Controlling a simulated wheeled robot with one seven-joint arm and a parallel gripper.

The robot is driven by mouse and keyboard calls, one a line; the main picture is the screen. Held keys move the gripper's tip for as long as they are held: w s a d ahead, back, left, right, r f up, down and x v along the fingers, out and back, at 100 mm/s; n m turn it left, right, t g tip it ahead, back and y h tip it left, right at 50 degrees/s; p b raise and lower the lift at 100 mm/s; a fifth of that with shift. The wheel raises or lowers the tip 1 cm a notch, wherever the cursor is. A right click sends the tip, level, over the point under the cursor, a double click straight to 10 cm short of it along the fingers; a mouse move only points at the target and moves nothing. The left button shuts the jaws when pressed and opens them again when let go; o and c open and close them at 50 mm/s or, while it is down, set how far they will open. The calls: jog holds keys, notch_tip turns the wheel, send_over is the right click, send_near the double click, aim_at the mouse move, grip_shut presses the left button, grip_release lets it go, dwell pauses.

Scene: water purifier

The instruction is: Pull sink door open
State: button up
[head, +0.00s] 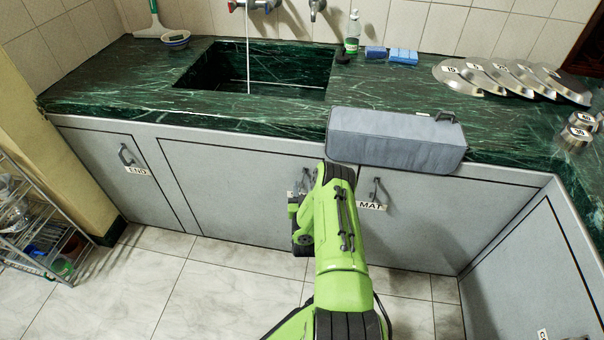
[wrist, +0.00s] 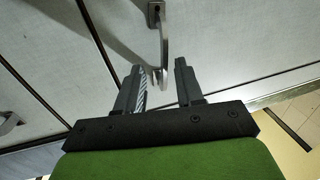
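The sink door (head: 235,190) is a wide grey cabinet panel under the sink. It looks shut. Its handle (head: 306,180) is at the upper right, partly hidden with its label behind my green arm. In the wrist view a curved metal handle (wrist: 163,40) stands out from a grey panel; it appears to be the sink door's. My gripper (wrist: 159,70) is open, its two dark fingers pointing at the panel. The handle's lower end reaches between the fingertips in the picture; I cannot tell whether they touch. The head view mostly hides the fingers.
The "MAT" door (head: 420,220) is at the right, the "END" door (head: 115,170) at the left. A grey box (head: 395,140) overhangs the counter's front edge above my arm. A wire rack (head: 35,225) stands at far left. The floor before the sink door is clear.

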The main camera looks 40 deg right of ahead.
jog(key=shift+w+d, duration=0.2)
jog(key=shift+r, duration=0.1)
jog(key=shift+a, duration=0.1)
grip_shut()
dwell(1.2)
